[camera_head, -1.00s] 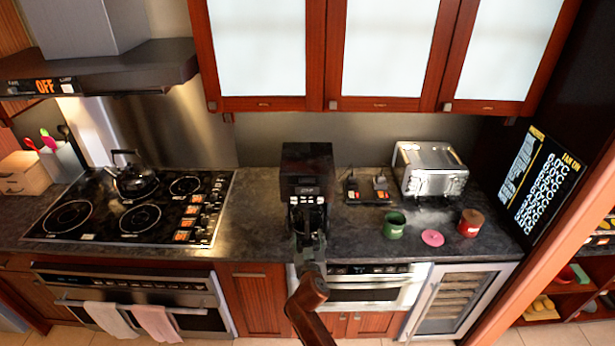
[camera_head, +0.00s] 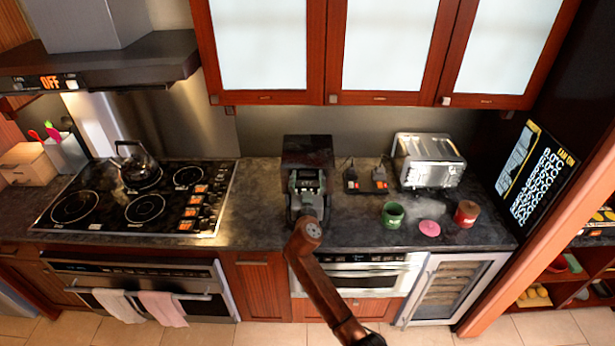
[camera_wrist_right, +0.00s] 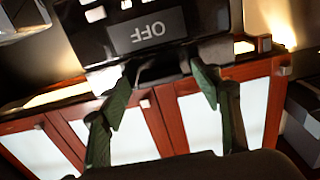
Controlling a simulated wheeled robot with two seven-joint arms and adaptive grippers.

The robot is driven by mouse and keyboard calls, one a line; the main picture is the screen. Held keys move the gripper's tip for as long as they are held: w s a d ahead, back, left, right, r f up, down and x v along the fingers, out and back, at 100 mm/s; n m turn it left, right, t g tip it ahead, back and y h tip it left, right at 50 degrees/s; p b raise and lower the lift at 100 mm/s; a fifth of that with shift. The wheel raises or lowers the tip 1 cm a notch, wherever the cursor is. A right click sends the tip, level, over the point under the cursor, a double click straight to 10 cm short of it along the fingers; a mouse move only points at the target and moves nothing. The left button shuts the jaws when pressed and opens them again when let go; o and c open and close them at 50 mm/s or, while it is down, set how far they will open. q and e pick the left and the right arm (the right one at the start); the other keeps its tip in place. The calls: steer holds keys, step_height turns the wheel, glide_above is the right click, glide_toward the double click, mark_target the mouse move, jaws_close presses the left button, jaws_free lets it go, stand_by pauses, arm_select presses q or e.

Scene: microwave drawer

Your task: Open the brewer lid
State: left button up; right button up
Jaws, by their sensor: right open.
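The brewer (camera_head: 307,146) is a black box on the dark counter, below the wall cabinets. Its top is visible in the head view; my right gripper hides much of its front. In the right wrist view the brewer (camera_wrist_right: 150,35) appears upside down, with an OFF display. My right gripper (camera_head: 307,177) is at the upper front of the brewer, open and empty. In the wrist view its two green-dark fingers (camera_wrist_right: 162,76) stand apart on either side of a dark front edge below the display. I cannot tell whether they touch it. My left gripper is not in view.
A toaster (camera_head: 428,160), a green mug (camera_head: 392,215), a pink disc (camera_head: 429,228) and a red canister (camera_head: 466,213) stand right of the brewer. Left is a cooktop (camera_head: 140,198) with a kettle (camera_head: 140,172). Wall cabinets (camera_head: 380,50) overhang behind. The counter between cooktop and brewer is clear.

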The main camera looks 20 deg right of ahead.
steer(key=shift+w, duration=0.1)
steer(key=shift+c, duration=0.7)
jaws_close()
